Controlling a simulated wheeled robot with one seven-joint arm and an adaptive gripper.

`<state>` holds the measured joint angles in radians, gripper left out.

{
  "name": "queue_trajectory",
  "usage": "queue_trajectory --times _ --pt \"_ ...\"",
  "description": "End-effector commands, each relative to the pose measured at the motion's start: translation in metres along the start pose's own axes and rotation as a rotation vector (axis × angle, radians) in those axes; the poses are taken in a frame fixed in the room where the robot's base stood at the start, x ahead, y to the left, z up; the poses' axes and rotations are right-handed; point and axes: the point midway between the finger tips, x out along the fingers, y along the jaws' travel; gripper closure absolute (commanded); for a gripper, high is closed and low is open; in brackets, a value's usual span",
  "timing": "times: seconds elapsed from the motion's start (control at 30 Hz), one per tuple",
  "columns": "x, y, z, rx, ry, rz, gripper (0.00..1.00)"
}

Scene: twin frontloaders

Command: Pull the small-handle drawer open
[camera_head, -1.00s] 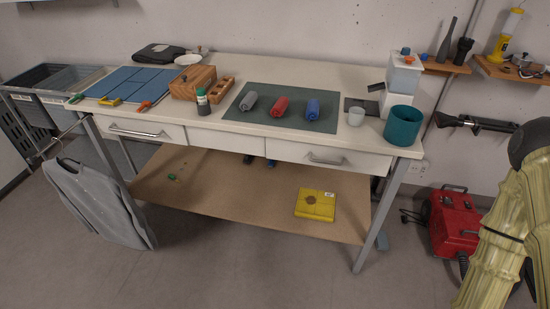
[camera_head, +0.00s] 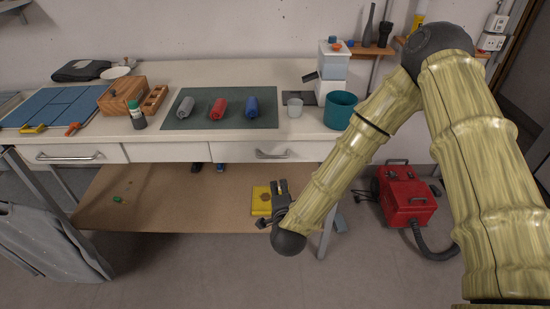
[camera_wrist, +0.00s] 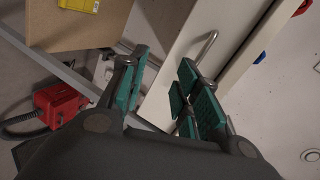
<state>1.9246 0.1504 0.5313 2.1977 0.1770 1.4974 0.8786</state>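The drawer with the smaller handle is the white right-hand drawer (camera_head: 240,152) under the tabletop, its front looking flush with the table. Its short metal handle (camera_head: 272,155) shows in the head view, and a metal handle (camera_wrist: 208,48) on a white front shows in the wrist view. My gripper (camera_head: 280,187) is below and in front of this handle, apart from it. In the wrist view my gripper (camera_wrist: 160,84) has its teal-padded fingers spread, with nothing held between them; the handle lies ahead, near the right-hand finger.
The left drawer (camera_head: 125,153) has a longer handle (camera_head: 70,157). A yellow box (camera_head: 261,201) lies on the lower shelf. A red machine (camera_head: 405,195) stands on the floor at right.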

Motion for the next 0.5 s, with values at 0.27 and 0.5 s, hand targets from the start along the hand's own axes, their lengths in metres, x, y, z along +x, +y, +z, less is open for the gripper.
queue_trajectory --times 0.27,0.5 --pt "0.014 -0.060 -0.001 0.176 0.069 -0.126 0.68" --pt "0.043 -0.064 -0.003 0.174 0.069 -0.126 0.68"
